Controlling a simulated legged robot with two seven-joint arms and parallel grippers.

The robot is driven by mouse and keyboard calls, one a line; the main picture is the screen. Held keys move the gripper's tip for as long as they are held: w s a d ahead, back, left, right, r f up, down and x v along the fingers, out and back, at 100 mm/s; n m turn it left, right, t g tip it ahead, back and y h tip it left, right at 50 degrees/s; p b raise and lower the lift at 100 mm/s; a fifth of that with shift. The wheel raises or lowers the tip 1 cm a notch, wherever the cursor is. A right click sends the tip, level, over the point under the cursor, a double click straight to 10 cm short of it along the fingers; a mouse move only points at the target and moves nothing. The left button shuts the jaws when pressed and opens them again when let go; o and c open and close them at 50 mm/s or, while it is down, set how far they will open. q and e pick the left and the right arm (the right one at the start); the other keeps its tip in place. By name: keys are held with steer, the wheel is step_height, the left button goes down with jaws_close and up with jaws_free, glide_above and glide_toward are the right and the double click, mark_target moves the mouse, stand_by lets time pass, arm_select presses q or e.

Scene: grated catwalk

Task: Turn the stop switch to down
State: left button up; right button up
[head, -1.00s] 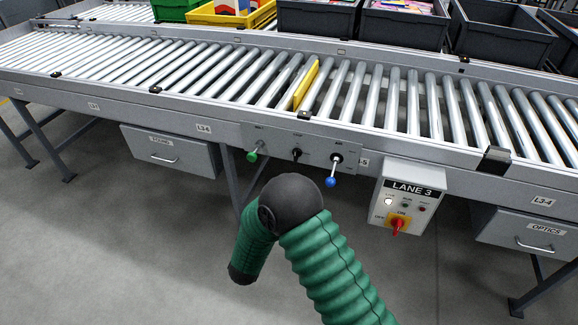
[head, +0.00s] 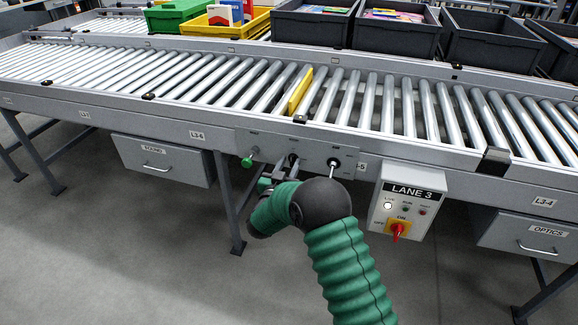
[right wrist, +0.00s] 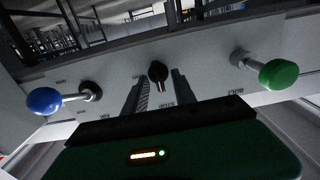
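The stop switch, a small black knob (head: 292,158), sits on the grey panel (head: 315,150) on the conveyor's side, between two levers. My right gripper (head: 276,172) is just in front of it, open. In the right wrist view the black knob (right wrist: 158,73) shows between and a little beyond the two fingertips (right wrist: 155,82), with gaps on both sides. I cannot tell whether anything touches. The green-balled lever (head: 248,160) is left of the knob. The right lever (head: 333,165) shows its shaft; its blue ball (right wrist: 44,101) shows in the wrist view. My left gripper is not in view.
A LANE 3 box (head: 400,205) with a red-and-yellow rotary switch (head: 397,229) hangs right of the panel. Drawers (head: 163,160) hang under the roller conveyor (head: 200,75). Bins (head: 312,25) stand behind. The floor at left is clear.

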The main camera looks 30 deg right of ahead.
steer(key=shift+d, duration=0.1)
jaws_close()
steer(key=shift+m, duration=0.4)
steer(key=m, duration=0.3)
steer(key=shift+s+f+m, duration=0.1)
steer(key=shift+m, duration=0.3)
steer(key=m+b, duration=0.1)
steer(key=m, duration=0.2)
steer(key=shift+f+m, duration=0.1)
steer(key=shift+m, duration=0.2)
steer(key=m+b, duration=0.1)
steer(key=m, duration=0.1)
steer(key=m+b, duration=0.1)
steer(key=m, duration=0.1)
steer(key=shift+s+d+f+m+b, duration=0.1)
steer(key=shift+f+m+b, duration=0.1)
steer(key=shift+m+b, duration=0.1)
steer(key=m+b, duration=0.3)
steer(key=m, duration=0.2)
steer(key=shift+f, duration=0.1)
